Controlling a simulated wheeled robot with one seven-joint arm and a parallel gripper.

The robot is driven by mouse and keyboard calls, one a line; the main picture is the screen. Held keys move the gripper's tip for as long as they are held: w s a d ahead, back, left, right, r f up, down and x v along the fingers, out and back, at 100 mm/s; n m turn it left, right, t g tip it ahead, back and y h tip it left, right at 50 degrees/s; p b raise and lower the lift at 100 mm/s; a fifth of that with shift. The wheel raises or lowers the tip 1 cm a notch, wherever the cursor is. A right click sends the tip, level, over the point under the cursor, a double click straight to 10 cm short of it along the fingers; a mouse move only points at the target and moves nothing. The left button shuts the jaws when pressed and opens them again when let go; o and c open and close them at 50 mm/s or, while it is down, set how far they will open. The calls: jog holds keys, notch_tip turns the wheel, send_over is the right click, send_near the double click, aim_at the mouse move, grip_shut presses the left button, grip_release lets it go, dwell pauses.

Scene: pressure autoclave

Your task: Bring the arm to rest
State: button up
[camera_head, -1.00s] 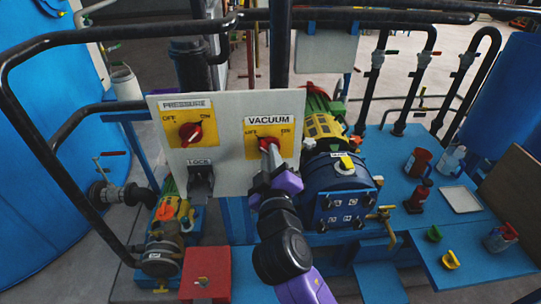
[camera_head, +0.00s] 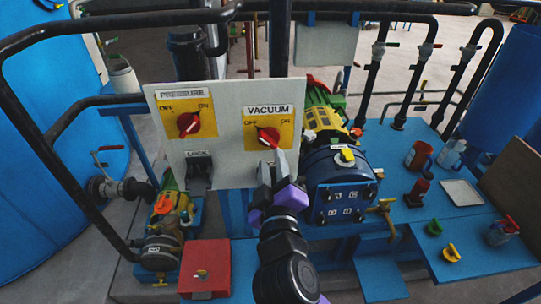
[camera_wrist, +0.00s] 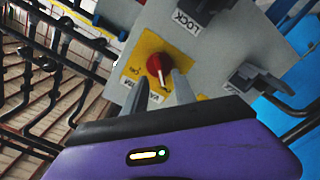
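My gripper (camera_head: 274,162) is just below and in front of the red VACUUM knob (camera_head: 268,137) on the grey panel (camera_head: 228,150). In the wrist view, the two fingers of my gripper (camera_wrist: 159,80) stand apart with nothing between them. The VACUUM knob (camera_wrist: 158,65) shows beyond the tips on its yellow plate, and the fingers look clear of it. In the head view my wrist and fingers cover the panel's lower right part. The red PRESSURE knob (camera_head: 188,124) is on the left of the panel, above the LOCK lever (camera_head: 199,173).
A blue autoclave vessel (camera_head: 340,178) with a yellow-topped part stands close right of my gripper. A black pipe rail (camera_head: 60,165) runs at the left. A red box (camera_head: 204,268) stands below the panel. A blue table (camera_head: 455,225) at right carries bottles and a tray.

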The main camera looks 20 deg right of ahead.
jog(key=shift+v, duration=0.95)
